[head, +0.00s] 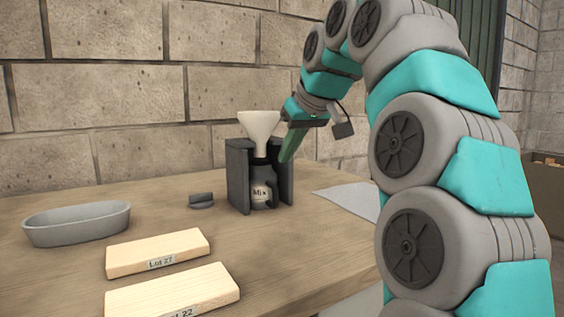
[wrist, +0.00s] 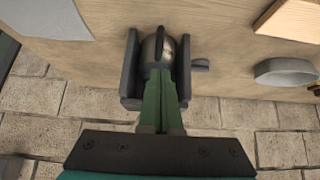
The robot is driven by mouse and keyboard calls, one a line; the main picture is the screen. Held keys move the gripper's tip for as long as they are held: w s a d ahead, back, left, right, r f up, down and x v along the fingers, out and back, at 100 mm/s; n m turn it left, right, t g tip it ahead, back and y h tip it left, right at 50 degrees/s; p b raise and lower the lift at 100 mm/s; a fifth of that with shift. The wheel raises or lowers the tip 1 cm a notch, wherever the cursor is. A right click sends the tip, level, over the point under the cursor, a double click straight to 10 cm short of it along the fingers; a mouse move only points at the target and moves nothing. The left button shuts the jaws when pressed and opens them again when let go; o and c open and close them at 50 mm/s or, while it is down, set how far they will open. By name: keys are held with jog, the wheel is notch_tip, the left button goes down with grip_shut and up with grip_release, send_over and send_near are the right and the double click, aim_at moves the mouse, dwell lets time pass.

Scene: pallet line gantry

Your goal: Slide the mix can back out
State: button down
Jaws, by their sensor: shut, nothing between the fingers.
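The mix can (head: 261,194), a small rounded can with a "Mix" label, stands upright between the dark walls of a holder (head: 238,180). A white funnel (head: 258,128) sits above it in the head view. In the wrist view the can (wrist: 152,50) shows as a metallic round body with a dark upright part, between the two holder walls (wrist: 130,60). My gripper (head: 284,158) has green fingers and is at the holder's top, by its right wall. In the wrist view my gripper (wrist: 163,84) is shut and empty, its fingers overlapping the can's near edge. Contact cannot be told.
A grey oval tub (head: 78,224) stands at the left. Two wooden blocks with lot labels (head: 158,250) (head: 175,295) lie in front. A block wall stands behind.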

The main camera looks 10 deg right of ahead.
send_near(267, 193)
jog(key=x, duration=0.5)
dwell(0.4)
jog(key=s+d+b, duration=0.1)
jog(key=s+d, duration=0.1)
jog(key=s, duration=0.4)
jog(key=s+d+b, duration=0.1)
jog(key=s+d, duration=0.1)
jog(key=s, duration=0.5)
jog(key=s+d+b, duration=0.2)
jog(key=s, duration=0.5)
jog(key=shift+s+d, duration=0.25)
jog(key=shift+r, duration=0.1)
